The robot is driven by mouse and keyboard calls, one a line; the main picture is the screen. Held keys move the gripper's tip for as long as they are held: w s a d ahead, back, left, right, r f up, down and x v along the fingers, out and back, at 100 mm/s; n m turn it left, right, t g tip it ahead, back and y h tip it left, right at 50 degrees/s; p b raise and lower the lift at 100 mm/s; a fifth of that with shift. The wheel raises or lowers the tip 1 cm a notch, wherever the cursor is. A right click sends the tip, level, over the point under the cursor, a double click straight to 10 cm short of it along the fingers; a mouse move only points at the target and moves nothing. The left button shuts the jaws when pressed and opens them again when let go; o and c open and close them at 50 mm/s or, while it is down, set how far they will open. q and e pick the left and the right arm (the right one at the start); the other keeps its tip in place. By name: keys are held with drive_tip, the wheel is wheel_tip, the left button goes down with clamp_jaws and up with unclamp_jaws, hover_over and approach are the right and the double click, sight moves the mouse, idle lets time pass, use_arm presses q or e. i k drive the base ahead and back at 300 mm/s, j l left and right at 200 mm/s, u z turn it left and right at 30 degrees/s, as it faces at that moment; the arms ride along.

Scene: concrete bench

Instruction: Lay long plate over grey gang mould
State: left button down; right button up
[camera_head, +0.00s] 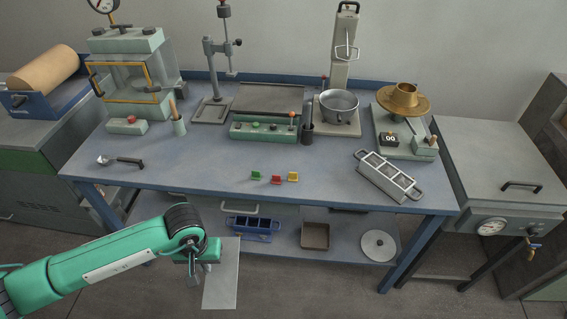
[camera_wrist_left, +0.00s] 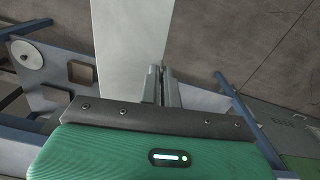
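A long, flat, pale grey plate (camera_head: 222,278) hangs in front of the bench, over the floor. It also shows in the left wrist view (camera_wrist_left: 130,35), running away from the gripper. My left gripper (camera_head: 197,276) is at the plate's left edge in the head view; in the wrist view its fingers (camera_wrist_left: 161,75) are close together on the plate's edge. The grey gang mould (camera_head: 388,176), an open frame with several compartments and end handles, lies at an angle on the bench's front right. Nothing covers it. My right gripper is in neither view.
A green, a red and a yellow small block (camera_head: 276,180) lie left of the mould. A scoop (camera_head: 120,161) lies at the left. A blue gang mould (camera_head: 252,225), a square tray (camera_head: 315,236) and a round lid (camera_head: 378,245) are on the lower shelf. The bench's front left is mostly clear.

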sight(389, 169)
drive_tip(key=l+u, duration=0.15)
drive_tip(key=l, duration=0.95)
drive_tip(key=l+u, duration=0.2)
drive_tip(key=l, duration=0.95)
drive_tip(key=l+u, duration=0.15)
drive_tip(key=l, duration=0.95)
